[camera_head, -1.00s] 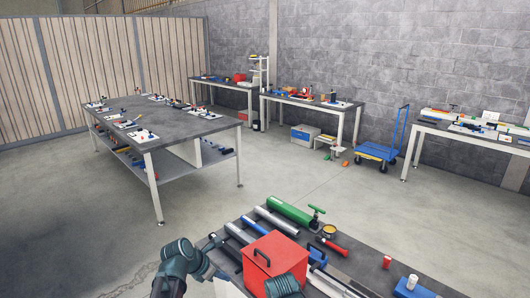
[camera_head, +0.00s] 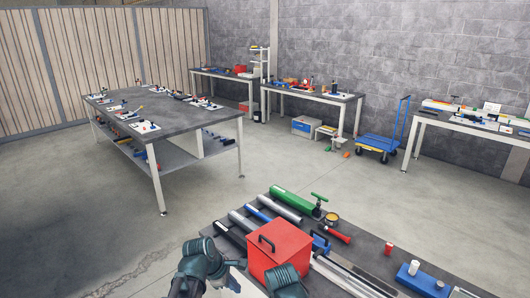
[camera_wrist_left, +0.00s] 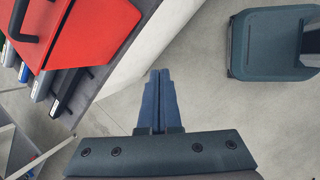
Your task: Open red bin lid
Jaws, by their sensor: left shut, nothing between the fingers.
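A red bin (camera_head: 290,262) stands at the near edge of the front table, with its flat red lid (camera_head: 285,236) down. A black handle (camera_head: 266,243) sits on the lid. In the left wrist view the red bin (camera_wrist_left: 90,30) fills the upper left, with a black handle (camera_wrist_left: 18,22) on it. My left gripper (camera_head: 238,264) is just left of the bin in the head view, apart from the handle. In the wrist view its fingers (camera_wrist_left: 160,78) are together and empty, over the table's side and floor. My right gripper is not visible.
Behind the bin lie a green cylinder (camera_head: 293,201), several bars and a red flashlight (camera_head: 334,235). A blue block (camera_head: 422,279) lies to the right. A teal part of my other arm (camera_head: 286,283) is in front of the bin.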

